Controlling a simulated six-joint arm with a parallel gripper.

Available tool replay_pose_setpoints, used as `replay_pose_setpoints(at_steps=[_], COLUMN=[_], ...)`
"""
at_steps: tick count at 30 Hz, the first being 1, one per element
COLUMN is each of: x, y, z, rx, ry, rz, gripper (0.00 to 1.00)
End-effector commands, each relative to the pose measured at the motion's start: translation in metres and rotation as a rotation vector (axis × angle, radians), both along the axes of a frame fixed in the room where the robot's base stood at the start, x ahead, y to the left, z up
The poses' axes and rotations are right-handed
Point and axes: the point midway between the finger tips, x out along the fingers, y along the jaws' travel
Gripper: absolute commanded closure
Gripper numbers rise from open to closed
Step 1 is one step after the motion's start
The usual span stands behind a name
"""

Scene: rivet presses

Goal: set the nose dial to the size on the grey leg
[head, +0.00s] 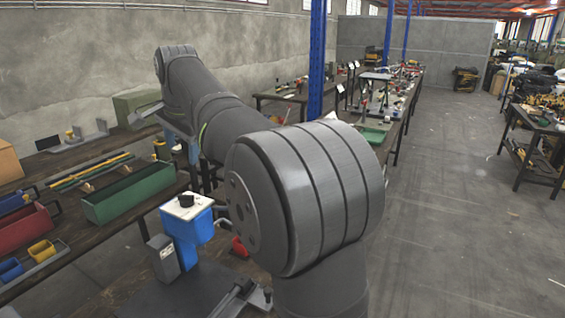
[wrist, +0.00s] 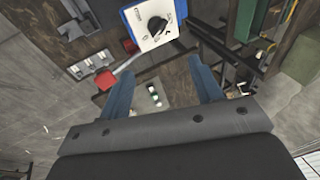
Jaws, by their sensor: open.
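A blue press (head: 187,232) stands on the near bench, with a black nose dial (head: 186,200) on its white top plate. In the wrist view the dial (wrist: 156,27) sits on the white plate (wrist: 139,14) near the top edge, its marks too small to read. A grey block (head: 163,258), which may be the grey leg, stands against the press; its small pale label is unreadable. My gripper (wrist: 162,84) is open, its two blue fingers apart and empty. The dial lies beyond the fingertips, not between them. In the head view my arm hides most of the gripper.
A long green tray (head: 130,195) and red bin (head: 22,228) are on the bench to the left. A red part (wrist: 105,79) lies left of the fingers in the wrist view. A blue post (head: 317,70) rises behind my arm.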

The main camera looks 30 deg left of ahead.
Motion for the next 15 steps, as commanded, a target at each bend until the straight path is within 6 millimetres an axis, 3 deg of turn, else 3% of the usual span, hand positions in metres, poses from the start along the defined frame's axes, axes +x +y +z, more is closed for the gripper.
replay_pose_setpoints(at_steps=[15], x=[0.020], y=[0.035], z=[-0.097], rx=[-0.002], ry=[0.003], rz=[-0.007], gripper=[0.41])
